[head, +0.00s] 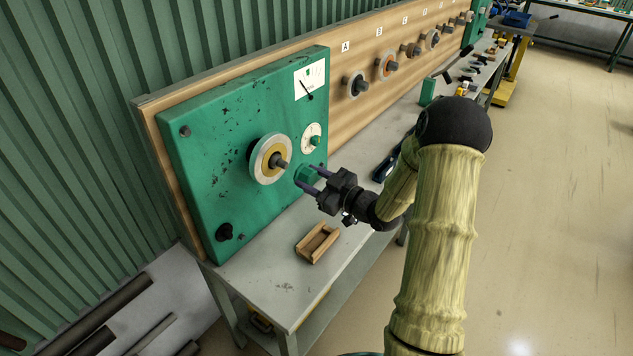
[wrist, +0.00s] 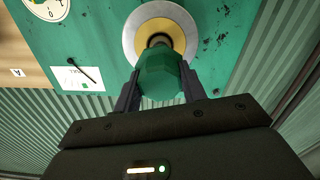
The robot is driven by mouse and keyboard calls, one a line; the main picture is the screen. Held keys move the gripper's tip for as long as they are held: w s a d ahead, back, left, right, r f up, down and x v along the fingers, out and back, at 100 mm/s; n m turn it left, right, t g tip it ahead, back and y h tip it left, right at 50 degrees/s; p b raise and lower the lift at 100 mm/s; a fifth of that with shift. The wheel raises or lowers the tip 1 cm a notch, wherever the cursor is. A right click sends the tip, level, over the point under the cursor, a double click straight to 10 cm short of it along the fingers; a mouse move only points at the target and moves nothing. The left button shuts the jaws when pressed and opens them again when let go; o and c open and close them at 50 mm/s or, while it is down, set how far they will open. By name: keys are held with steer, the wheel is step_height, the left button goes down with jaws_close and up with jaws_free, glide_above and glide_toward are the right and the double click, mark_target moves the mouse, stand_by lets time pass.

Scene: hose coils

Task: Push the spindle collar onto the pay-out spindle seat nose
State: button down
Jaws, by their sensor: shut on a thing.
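My gripper (head: 313,183) is shut on the spindle collar (head: 306,175), a green faceted piece held between its two dark fingers. The collar also shows in the wrist view (wrist: 162,76), in front of the pay-out spindle seat (wrist: 159,38). In the head view the seat (head: 268,160) is a pale ring with a yellow inner ring and a dark nose (head: 281,162) on the green panel. There the collar is to the right of and a little below the nose, apart from it. In the wrist view the collar hides most of the nose.
An open wooden tray (head: 304,251) lies on the grey bench (head: 270,290) below. Lettered spindles (head: 356,84) line the wooden board to the right.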

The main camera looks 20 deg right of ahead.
mark_target(287, 167)
steer(key=shift+x, duration=1.55)
steer(key=shift+b, duration=0.85)
steer(key=shift+a, duration=0.1)
steer(key=shift+b+x, duration=0.35)
steer(key=shift+x, duration=1.85)
steer(key=c, duration=0.7)
jaws_free()
steer(key=shift+s, duration=0.1)
steer(key=shift+v, duration=1.5)
